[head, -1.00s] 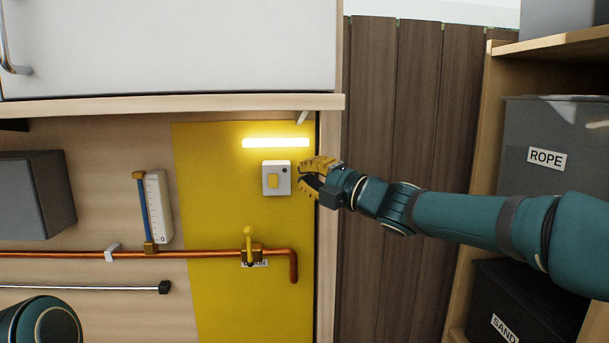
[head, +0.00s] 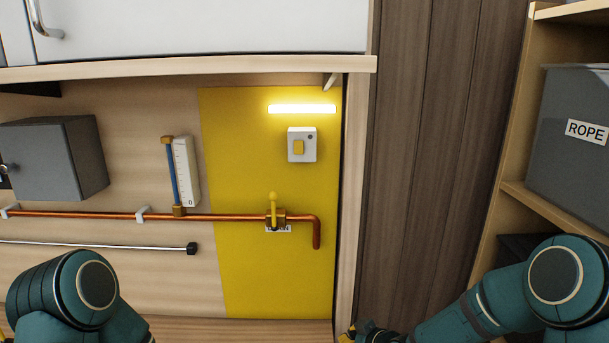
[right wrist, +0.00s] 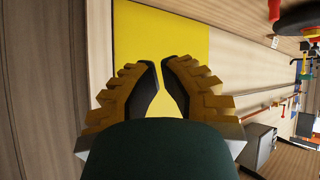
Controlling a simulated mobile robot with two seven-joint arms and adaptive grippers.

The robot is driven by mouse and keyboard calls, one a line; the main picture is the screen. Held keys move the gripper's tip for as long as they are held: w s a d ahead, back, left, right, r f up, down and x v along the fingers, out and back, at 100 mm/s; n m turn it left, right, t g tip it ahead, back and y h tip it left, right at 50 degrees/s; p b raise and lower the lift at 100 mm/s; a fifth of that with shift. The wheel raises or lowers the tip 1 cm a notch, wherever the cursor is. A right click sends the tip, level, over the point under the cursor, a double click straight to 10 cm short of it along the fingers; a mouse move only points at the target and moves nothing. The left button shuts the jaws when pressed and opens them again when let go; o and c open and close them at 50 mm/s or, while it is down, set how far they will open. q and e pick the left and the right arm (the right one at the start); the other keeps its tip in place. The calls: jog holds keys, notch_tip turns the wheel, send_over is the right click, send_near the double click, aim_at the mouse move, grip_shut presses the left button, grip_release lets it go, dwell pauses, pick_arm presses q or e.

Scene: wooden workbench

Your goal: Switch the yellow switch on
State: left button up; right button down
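The yellow switch (head: 298,147) is a yellow rocker on a white plate with a small dark dot at its upper right. It sits on the yellow panel (head: 235,150), below a glowing light strip (head: 302,108). My right gripper (right wrist: 161,64) is empty in the right wrist view, its fingertips close together with a narrow gap between them and the yellow panel beyond. In the head view only a bit of it shows at the bottom edge, well below the switch and not touching it. My left arm shows at the lower left; its gripper is not clearly seen.
A copper pipe (head: 110,214) with a yellow-handled valve (head: 274,212) runs below the switch. A gauge (head: 186,172) and a grey box (head: 55,158) are to the left. A cabinet (head: 200,25) overhangs above. Shelves with a ROPE bin (head: 570,150) stand at right.

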jog(key=s+d+f+m+g+h, duration=0.1)
jog(key=s+f+m+g, duration=0.4)
jog(key=s+f, duration=0.8)
jog(key=s+f+m+g, duration=0.2)
jog(key=s+f+m, duration=0.15)
jog(key=s, duration=0.55)
jog(key=s+f+m+g, duration=0.2)
jog(key=s+f+m, duration=0.15)
jog(key=s, duration=0.55)
jog(key=w+a+r+n+t+b, duration=0.1)
jog(key=w+a+t+b, duration=0.1)
jog(key=w+b, duration=0.2)
jog(key=w, duration=0.3)
jog(key=shift+w+n+h+b, duration=0.2)
jog(key=shift+n+h+b, duration=0.15)
jog(key=shift+n+h, duration=0.05)
